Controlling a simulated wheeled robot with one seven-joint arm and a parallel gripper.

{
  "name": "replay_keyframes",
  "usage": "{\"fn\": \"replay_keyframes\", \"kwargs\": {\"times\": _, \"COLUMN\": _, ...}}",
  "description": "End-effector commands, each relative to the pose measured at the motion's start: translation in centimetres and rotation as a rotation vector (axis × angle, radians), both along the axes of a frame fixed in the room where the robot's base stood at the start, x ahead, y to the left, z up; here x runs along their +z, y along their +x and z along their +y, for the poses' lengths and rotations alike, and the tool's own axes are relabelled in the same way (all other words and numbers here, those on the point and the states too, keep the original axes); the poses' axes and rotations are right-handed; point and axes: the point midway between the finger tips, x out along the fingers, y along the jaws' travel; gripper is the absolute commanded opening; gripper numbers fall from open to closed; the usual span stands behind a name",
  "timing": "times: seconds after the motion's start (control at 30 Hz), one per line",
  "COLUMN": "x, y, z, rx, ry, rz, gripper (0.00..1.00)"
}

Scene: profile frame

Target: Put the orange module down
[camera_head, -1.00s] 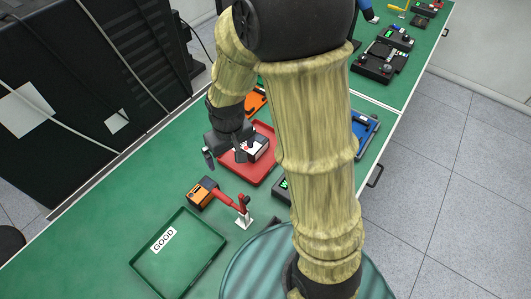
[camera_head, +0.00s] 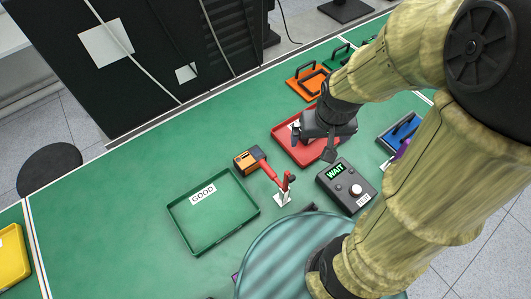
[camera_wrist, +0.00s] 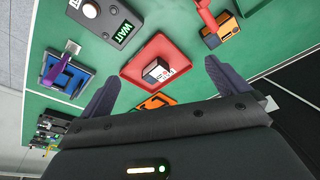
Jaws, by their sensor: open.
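An orange-and-black block (camera_head: 249,160) lies on the green table, against the end of a red tool-like piece (camera_head: 272,174) beside a small white stand. It also shows in the wrist view (camera_wrist: 221,31). A red tray (camera_head: 300,152) holds a small white, black and red box, clear in the wrist view (camera_wrist: 157,71). My gripper (camera_head: 311,142) hangs over the red tray and hides part of it. In the wrist view its fingers (camera_wrist: 160,85) are wide apart with nothing held between them. The box lies beyond the fingertips.
A green tray marked GOOD (camera_head: 187,212) lies left. A dark control box reading WAIT (camera_head: 346,186) stands near my arm.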

Motion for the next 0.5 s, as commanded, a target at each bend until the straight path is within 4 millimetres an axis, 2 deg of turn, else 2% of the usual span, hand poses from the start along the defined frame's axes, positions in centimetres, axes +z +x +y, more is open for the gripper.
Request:
{"fn": "replay_keyframes", "kwargs": {"times": 0.17, "x": -3.0, "y": 4.0, "z": 4.6, "rx": 0.178, "ry": -0.020, "rz": 0.067, "gripper": 1.00}}
{"fn": "replay_keyframes", "kwargs": {"times": 0.3, "x": -5.5, "y": 7.2, "z": 10.2, "rx": 0.357, "ry": -0.040, "rz": 0.134, "gripper": 1.00}}
{"fn": "replay_keyframes", "kwargs": {"times": 0.4, "x": -6.9, "y": 8.6, "z": 13.9, "rx": 0.463, "ry": -0.053, "rz": 0.174, "gripper": 1.00}}
{"fn": "replay_keyframes", "kwargs": {"times": 0.5, "x": -7.7, "y": 9.3, "z": 16.3, "rx": 0.529, "ry": -0.061, "rz": 0.201, "gripper": 1.00}}
